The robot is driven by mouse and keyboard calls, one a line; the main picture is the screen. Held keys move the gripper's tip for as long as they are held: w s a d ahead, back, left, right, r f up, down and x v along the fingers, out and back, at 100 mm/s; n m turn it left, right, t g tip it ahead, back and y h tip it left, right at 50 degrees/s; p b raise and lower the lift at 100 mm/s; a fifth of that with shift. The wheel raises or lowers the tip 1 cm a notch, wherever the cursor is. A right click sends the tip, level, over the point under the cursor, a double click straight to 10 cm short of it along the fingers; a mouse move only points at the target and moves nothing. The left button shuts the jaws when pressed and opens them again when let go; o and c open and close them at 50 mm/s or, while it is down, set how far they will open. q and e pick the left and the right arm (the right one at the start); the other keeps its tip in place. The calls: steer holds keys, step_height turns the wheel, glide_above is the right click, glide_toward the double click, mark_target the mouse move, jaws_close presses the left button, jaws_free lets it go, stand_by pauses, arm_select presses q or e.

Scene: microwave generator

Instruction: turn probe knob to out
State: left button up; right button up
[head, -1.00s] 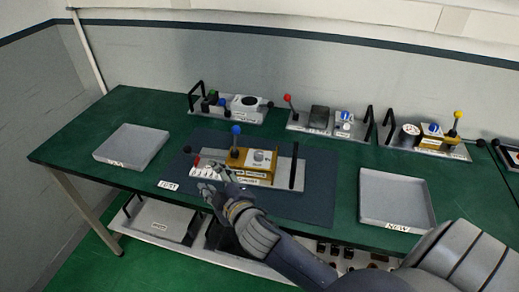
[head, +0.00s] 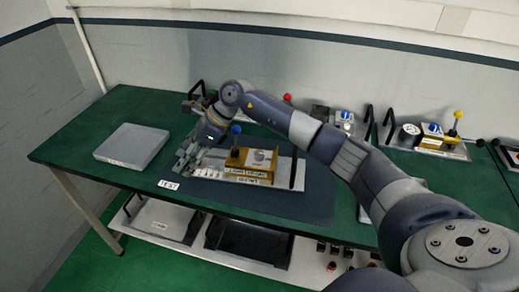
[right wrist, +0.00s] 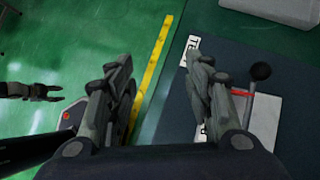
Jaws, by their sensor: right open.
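A test unit with a yellow box (head: 250,173) stands on the dark mat. A pale knob (head: 262,157) sits on the box, and a blue-ball lever (head: 236,130) rises beside it. I cannot read which control is the probe knob. My right gripper (head: 183,168) is open and empty, pointing down at the unit's left end. In the right wrist view, its open fingers (right wrist: 158,88) straddle the mat's edge. My left gripper (right wrist: 45,92) appears open above the floor.
Other lever units, one with a yellow ball (head: 457,115), stand along the back. My right arm crosses above the table and hides part of them. Trays sit on the shelf below (head: 160,222).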

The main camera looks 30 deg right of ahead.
steer(key=d+r+g+h, duration=0.1)
steer(key=d+h, duration=0.3)
steer(key=d, duration=0.9)
steer(key=g+h, duration=0.2)
steer(key=h, duration=0.1)
glide_toward(260, 153)
step_height(260, 153, down, 7)
steer(key=p, duration=0.3)
steer(key=shift+s+a, duration=0.1)
steer(key=shift+a, duration=0.05)
steer(key=shift+f+p, duration=0.35)
steer(key=shift+f, duration=0.4)
steer(key=c, duration=1.1)
